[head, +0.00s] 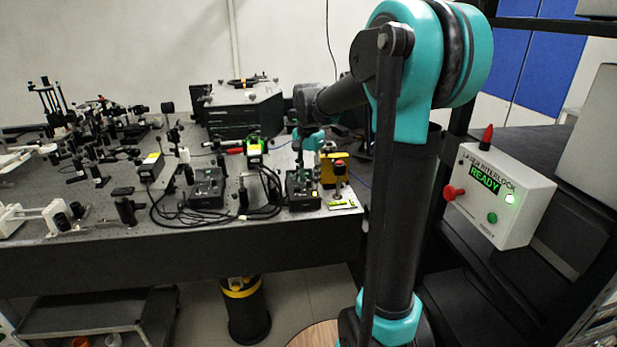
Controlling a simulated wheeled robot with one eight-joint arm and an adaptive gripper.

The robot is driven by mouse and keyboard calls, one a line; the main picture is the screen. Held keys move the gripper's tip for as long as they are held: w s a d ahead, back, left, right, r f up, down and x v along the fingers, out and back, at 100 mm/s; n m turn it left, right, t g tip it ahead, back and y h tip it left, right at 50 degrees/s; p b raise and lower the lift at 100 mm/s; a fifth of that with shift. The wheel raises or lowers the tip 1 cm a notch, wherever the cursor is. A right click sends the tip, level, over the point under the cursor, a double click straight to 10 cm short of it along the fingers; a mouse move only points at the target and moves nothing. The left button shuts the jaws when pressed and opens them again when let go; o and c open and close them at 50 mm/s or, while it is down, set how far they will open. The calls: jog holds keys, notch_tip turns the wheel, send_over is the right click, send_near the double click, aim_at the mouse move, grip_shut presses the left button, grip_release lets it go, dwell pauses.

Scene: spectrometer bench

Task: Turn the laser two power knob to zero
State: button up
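Two small black control boxes stand near the front edge of the optical bench (120,232), the left box (207,190) and the right box (303,192). I cannot read which belongs to laser two, and the knobs are too small to make out. A laser head with a yellow label (152,166) sits behind and left of the left box. Another with a green and yellow top (255,149) sits between the boxes, farther back. My gripper (300,163) is small and dark below a teal wrist, just above or behind the right box. Its fingers and any contact are unclear.
Black cables (180,216) loop between the boxes. A white interlock box (500,195) reading READY is at right. Dense optics fill the bench's left.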

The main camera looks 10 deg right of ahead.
grip_shut()
jog(key=shift+n, duration=3.2)
grip_release()
